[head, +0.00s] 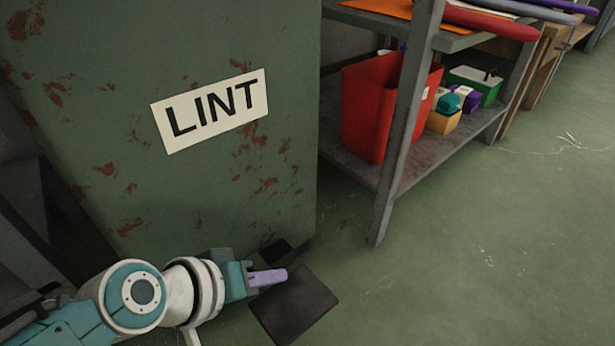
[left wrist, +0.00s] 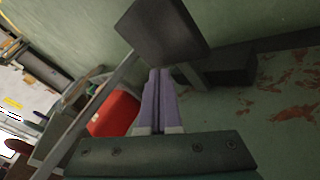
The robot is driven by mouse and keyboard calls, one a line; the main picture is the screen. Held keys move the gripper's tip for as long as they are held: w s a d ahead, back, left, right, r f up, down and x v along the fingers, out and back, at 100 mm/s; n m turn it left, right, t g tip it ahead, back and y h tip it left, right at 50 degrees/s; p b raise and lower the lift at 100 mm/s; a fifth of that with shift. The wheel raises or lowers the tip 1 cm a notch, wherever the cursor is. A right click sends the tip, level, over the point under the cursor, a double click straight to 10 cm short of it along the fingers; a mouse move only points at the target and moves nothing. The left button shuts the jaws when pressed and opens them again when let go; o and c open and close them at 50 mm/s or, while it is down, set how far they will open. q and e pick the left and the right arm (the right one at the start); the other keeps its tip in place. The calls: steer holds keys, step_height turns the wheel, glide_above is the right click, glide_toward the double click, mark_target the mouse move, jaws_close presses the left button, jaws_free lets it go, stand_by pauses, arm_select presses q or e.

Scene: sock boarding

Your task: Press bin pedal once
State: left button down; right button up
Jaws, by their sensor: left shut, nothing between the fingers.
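The bin (head: 215,190) is a tall green box with rust patches and a white LINT label (head: 211,110), at the left of the head view. Its dark square pedal (head: 296,306) sticks out low at the bin's front right. My left gripper (head: 283,275) is shut and empty, with lilac fingers close to the pedal's near left edge. In the left wrist view the fingers (left wrist: 160,80) point at the pedal plate (left wrist: 163,30), and I cannot tell whether they touch it. The right gripper is not in view.
A metal shelf unit (head: 384,190) stands right of the bin, its leg near the pedal. It holds a red bin (head: 375,115) and small coloured boxes (head: 445,122). The green floor (head: 480,250) to the right is clear.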

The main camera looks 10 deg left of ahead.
mark_target(270, 287)
arm_select(q)
steer(key=shift+w+a+r, duration=0.1)
steer(key=shift+w, duration=0.15)
step_height(270, 287, up, 5)
steer(key=p, duration=0.5)
steer(key=shift+a, duration=0.15)
stand_by(0.4)
